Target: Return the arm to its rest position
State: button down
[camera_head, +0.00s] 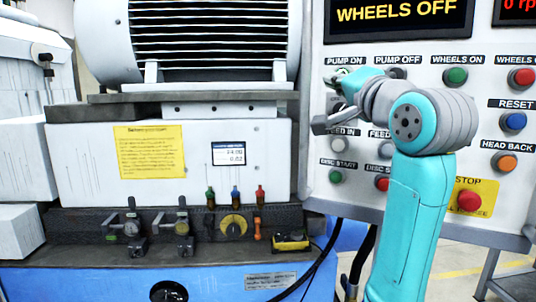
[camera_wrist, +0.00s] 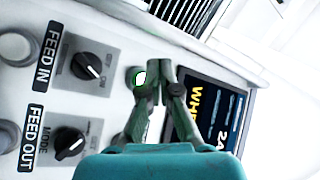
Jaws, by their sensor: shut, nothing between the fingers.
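My gripper (camera_wrist: 160,72) is shut and empty in the wrist view, its two dark green fingers meeting at the tips. The tips overlap the view of a green button (camera_wrist: 138,78) with a bright centre; I cannot tell whether they touch it. In the camera_head view my teal and grey arm reaches up from the lower right and bends left at its top. Its end is in front of the control panel (camera_head: 340,200), just below the PUMP ON label (camera_head: 345,60). The fingers are hard to make out there, and the arm hides several controls.
Above is a display (camera_head: 400,15) reading WHEELS OFF. The grinder body (camera_head: 80,165) is left. Black cables (camera_head: 322,262) hang below the panel.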

notch_tip(320, 180, down, 28)
jog(key=w+r+g+h, duration=0.1)
jog(key=w+h, duration=0.1)
jog(key=s+d+f+n+g+h, duration=0.1)
jog(key=s+f, duration=0.4)
jog(key=f, duration=0.7)
jog(key=s+f+n, duration=0.1)
jog(key=s+f, duration=0.5)
jog(key=f, duration=0.6)
jog(key=s+f+n+g+h, duration=0.1)
jog(key=s+f+n, duration=0.1)
jog(key=s+f, duration=0.6)
jog(key=s+f+n+g, duration=0.1)
jog(key=s+f, duration=0.4)
jog(key=s, duration=0.6)
jog(key=s+n+g, duration=0.1)
jog(key=s+n, duration=0.3)
jog(key=s, duration=2)
jog(key=shift+a, duration=0.2)
